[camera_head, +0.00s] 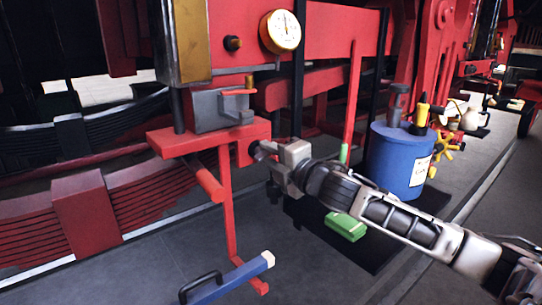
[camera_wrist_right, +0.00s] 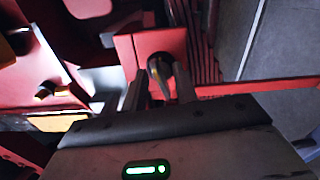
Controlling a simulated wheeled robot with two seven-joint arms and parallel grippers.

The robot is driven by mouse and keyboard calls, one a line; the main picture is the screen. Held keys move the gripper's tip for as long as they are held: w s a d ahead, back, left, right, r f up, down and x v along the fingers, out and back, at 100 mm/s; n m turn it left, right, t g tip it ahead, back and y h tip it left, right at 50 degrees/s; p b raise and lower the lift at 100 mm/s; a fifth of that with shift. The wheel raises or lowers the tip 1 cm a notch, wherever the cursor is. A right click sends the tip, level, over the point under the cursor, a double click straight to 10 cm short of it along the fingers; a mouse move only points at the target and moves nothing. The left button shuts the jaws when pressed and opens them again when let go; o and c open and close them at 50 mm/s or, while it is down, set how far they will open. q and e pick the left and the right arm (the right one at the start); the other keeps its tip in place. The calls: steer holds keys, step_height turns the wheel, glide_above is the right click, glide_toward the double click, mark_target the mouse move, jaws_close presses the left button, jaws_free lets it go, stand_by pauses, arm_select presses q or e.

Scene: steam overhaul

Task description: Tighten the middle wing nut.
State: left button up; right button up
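My right gripper (camera_head: 264,166) reaches in from the right to the end face of a red bracket (camera_head: 212,134) below the grey block. Its two fingers are spread apart. In the right wrist view the gripper (camera_wrist_right: 160,88) shows a dark metal piece, seemingly a wing nut (camera_wrist_right: 157,70), in the gap between its fingers, in front of a red plate (camera_wrist_right: 128,48). I cannot tell whether the fingers touch it. In the head view the nut is mostly hidden by the gripper. No other wing nut shows clearly, so I cannot confirm it is the middle one. My left gripper is out of view.
A blue drum (camera_head: 400,158) stands on a dark mat right of my right gripper, with a green block (camera_head: 345,226) near it. A blue bar with a black handle (camera_head: 235,279) lies at the front. A gauge (camera_head: 281,31) and red leaf springs (camera_head: 135,205) flank the bracket.

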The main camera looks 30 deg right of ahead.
arm_select(q)
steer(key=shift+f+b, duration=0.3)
steer(key=shift+b, duration=0.2)
arm_select(e)
steer(key=s+d, duration=0.1)
steer(key=s, duration=1.5)
steer(key=shift+d, duration=0.15)
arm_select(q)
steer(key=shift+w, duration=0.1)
